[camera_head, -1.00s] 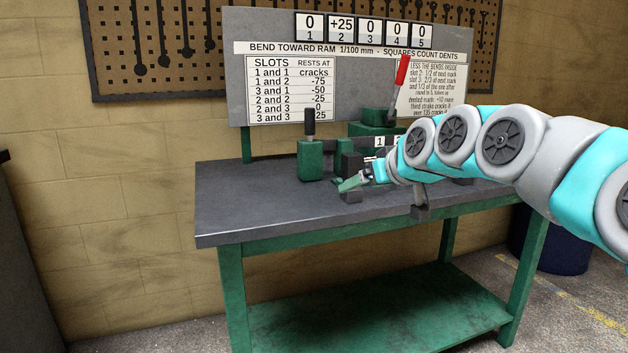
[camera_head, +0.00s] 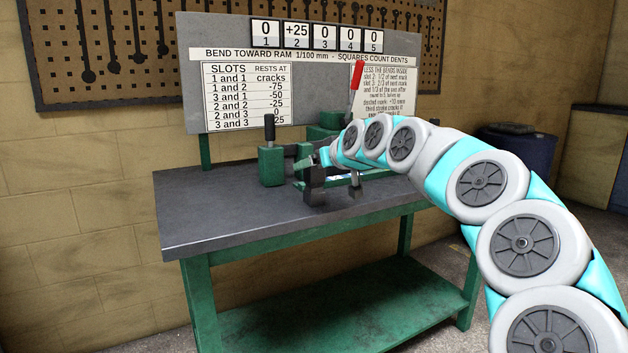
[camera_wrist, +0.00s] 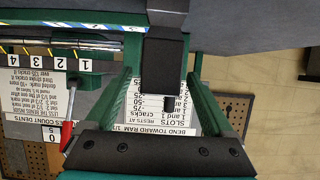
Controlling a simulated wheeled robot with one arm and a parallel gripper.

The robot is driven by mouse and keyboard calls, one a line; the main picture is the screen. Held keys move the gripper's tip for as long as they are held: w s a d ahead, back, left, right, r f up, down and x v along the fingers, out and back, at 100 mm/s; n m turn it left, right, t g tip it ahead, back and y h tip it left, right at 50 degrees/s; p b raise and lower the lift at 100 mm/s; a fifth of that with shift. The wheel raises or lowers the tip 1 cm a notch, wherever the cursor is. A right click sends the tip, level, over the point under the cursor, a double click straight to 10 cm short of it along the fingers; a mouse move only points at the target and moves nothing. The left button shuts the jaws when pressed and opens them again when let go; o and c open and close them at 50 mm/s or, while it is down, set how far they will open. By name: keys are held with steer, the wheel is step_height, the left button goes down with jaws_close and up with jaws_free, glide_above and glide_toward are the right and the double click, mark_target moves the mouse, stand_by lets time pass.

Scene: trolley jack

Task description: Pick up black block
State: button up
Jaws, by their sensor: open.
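In the wrist view the black block (camera_wrist: 163,65) appears between the two green fingers of my gripper (camera_wrist: 160,75). The fingers are spread apart, with a visible gap on each side of the block. My gripper is open and holds nothing.
A green block with a black handle (camera_head: 271,165) stands behind and left. A green press with a red-handled lever (camera_head: 356,76) stands behind my arm. The bench's left part (camera_head: 205,205) is clear. A sign board (camera_head: 235,30) rises behind.

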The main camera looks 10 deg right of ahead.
steer(key=shift+w+a+f, duration=0.1)
steer(key=shift+w+f, duration=0.1)
steer(key=shift+w, duration=0.15)
steer(key=shift+c, duration=0.3)
jaws_close()
stand_by(0.5)
